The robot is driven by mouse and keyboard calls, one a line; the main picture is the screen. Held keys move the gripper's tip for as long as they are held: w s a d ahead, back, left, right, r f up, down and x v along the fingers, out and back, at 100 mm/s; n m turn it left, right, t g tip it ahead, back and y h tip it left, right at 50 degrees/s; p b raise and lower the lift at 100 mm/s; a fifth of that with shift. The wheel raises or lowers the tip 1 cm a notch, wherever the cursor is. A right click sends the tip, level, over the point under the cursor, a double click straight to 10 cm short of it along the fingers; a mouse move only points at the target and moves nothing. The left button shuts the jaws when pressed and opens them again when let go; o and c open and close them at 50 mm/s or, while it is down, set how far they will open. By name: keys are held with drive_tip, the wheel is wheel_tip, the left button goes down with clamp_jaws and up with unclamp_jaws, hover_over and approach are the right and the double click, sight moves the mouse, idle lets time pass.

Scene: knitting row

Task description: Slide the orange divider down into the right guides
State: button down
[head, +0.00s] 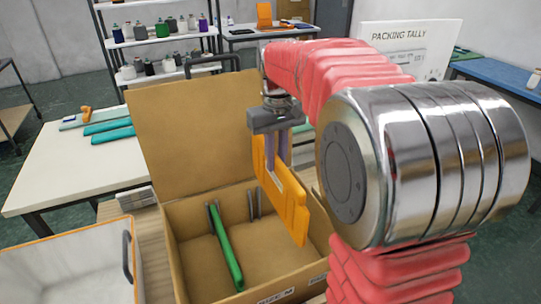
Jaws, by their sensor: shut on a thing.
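My gripper (278,164) is shut on the orange divider (286,208), near its upper end. The divider hangs over the right part of the cardboard box (186,222), its long face slanting down to the right in the picture. A pair of grey guides (254,204) stands at the box's back wall, just left of the divider. The divider covers part of the box's right side, so I cannot tell whether its lower edge is in any guide. A green divider (226,250) stands in the box further left.
The box's tall flap (190,130) stands up behind it. A white bin (65,262) sits at the lower left. Teal dividers (108,130) lie on the white table (60,170). A PACKING TALLY board (405,45) stands behind my arm.

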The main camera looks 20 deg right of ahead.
drive_tip(key=shift+a, duration=0.2)
drive_tip(key=shift+f, duration=0.15)
drive_tip(key=shift+f, duration=0.15)
wheel_tip(320, 180, down, 24)
idle(4.7)
idle(0.4)
drive_tip(key=c, duration=1.6)
unclamp_jaws()
